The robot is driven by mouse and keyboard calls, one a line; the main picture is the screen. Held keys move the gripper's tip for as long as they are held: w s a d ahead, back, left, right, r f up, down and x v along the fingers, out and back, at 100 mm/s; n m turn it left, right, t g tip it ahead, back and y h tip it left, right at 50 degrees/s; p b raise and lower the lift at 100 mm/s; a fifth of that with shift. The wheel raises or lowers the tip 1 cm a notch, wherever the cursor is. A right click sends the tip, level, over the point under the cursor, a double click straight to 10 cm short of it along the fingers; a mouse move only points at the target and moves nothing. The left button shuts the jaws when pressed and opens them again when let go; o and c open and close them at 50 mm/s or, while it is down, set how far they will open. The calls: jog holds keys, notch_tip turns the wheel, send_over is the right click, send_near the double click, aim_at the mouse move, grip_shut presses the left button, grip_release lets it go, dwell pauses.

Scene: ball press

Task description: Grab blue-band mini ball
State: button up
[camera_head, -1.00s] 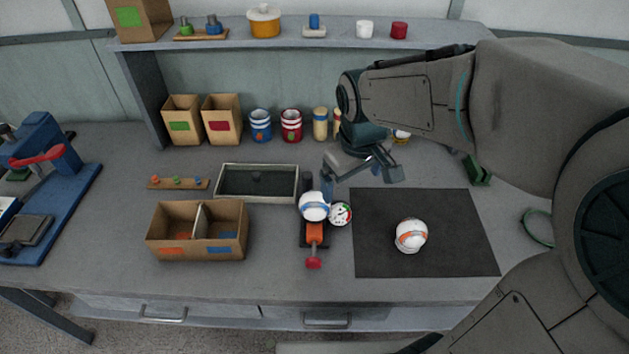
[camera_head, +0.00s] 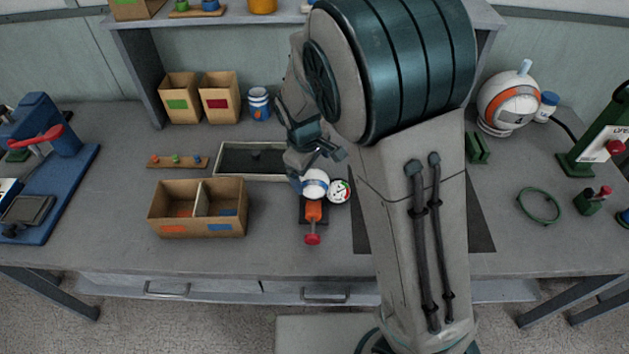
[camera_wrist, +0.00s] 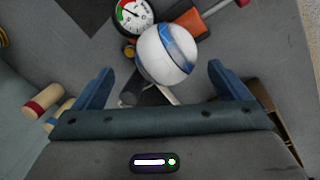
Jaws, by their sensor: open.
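The blue-band mini ball (camera_head: 315,184) is white with a blue band and sits on the small press on the table. It also shows in the wrist view (camera_wrist: 166,54), ahead of the fingers and between their lines. The press has a round gauge (camera_head: 339,191), an orange body (camera_head: 313,211) and a red knob (camera_head: 312,239). My gripper (camera_head: 318,168) is just behind and above the ball. In the wrist view my gripper (camera_wrist: 160,80) is open, with a blue finger on each side and nothing held.
A divided cardboard box (camera_head: 198,229) stands left of the press. A shallow tray (camera_head: 222,162) lies behind it. A dark mat (camera_head: 480,220) is partly hidden by my arm. A large white ball with an orange band (camera_head: 508,102) stands at the back right.

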aim_at(314, 182)
jog(key=shift+d+f+p, duration=0.15)
jog(key=shift+f+p, duration=0.2)
jog(key=shift+f, duration=1.05)
jog(key=shift+d+f+p, duration=0.15)
jog(key=shift+f+p, duration=0.15)
jog(key=shift+f, duration=1.1)
jog(key=c, duration=1)
